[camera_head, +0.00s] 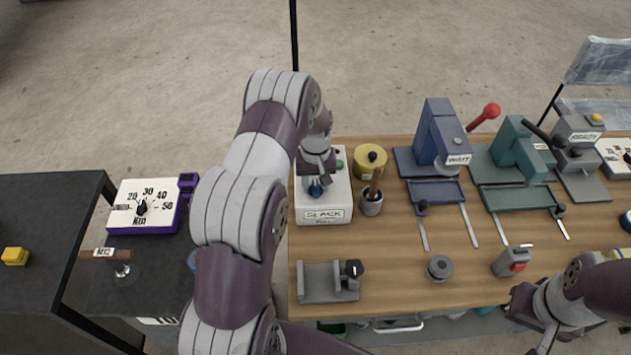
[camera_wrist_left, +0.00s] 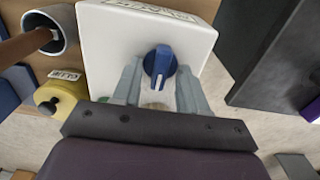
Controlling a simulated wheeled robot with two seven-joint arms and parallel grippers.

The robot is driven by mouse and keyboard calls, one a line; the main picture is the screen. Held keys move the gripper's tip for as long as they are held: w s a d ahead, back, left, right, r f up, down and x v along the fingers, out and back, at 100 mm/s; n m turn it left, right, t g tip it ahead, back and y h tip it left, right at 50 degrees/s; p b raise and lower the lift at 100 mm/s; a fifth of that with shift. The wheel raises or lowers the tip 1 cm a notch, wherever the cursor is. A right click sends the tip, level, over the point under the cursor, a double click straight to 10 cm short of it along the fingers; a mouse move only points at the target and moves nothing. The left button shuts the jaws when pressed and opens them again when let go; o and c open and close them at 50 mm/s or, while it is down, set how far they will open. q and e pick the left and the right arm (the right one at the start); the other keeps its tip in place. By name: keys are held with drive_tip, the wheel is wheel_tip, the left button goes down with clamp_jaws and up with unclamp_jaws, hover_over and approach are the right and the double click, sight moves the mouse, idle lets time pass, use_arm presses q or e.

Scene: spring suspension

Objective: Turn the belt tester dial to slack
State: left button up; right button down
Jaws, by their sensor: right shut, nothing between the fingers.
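The belt tester is a white box (camera_head: 335,199) with a label reading SLACK on its front, near the left end of the wooden bench. Its blue dial (camera_head: 316,188) sits on top, partly hidden by my left gripper (camera_head: 317,178) in the head view. In the left wrist view the dial (camera_wrist_left: 159,66) stands between the two grey fingers of my left gripper (camera_wrist_left: 160,78). The fingers are open, one on each side, with small gaps visible. My right gripper (camera_head: 523,303) is shut and empty near the bench's front edge at lower right.
A yellow round container (camera_head: 370,158) and a grey cup (camera_head: 371,202) holding a brown stick stand just right of the tester. A grey fixture (camera_head: 328,281) lies in front. Blue (camera_head: 438,140) and green (camera_head: 520,155) presses stand further right. A purple-edged dial box (camera_head: 146,206) is left.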

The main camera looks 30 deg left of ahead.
sight(316, 186)
use_arm(q)
wheel_tip(316, 186, up, 13)
drive_tip(key=b, duration=0.1)
drive_tip(key=shift+f+b, duration=0.2)
drive_tip(key=shift+b, duration=0.2)
